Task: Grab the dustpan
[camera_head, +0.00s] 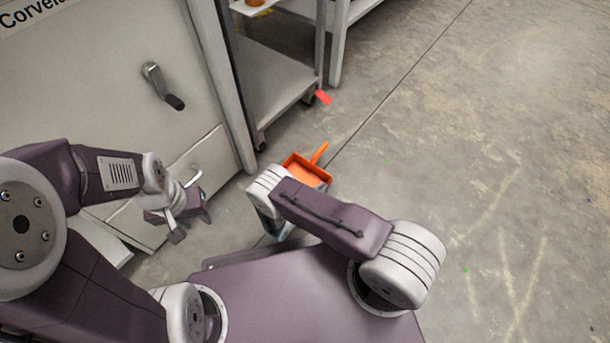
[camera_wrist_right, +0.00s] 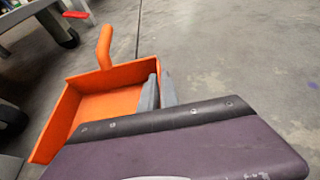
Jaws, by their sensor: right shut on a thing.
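The orange dustpan (camera_head: 308,170) is on the concrete floor, past my right forearm in the head view. Its handle points up and away. In the right wrist view the dustpan (camera_wrist_right: 110,92) shows its open tray and upright handle. My right gripper (camera_wrist_right: 160,92) is shut on the dustpan, with its grey fingertips at the tray's right side wall. The exact grip is partly hidden by the gripper body. My left gripper (camera_head: 190,226) is open and empty, in front of the cabinet at the left.
A grey cabinet (camera_head: 110,90) with a handle (camera_head: 163,87) stands at the left. A wheeled shelf cart (camera_head: 275,80) is behind the dustpan. A small red item (camera_head: 323,97) is by the cart's leg. The floor (camera_head: 500,150) at the right is clear.

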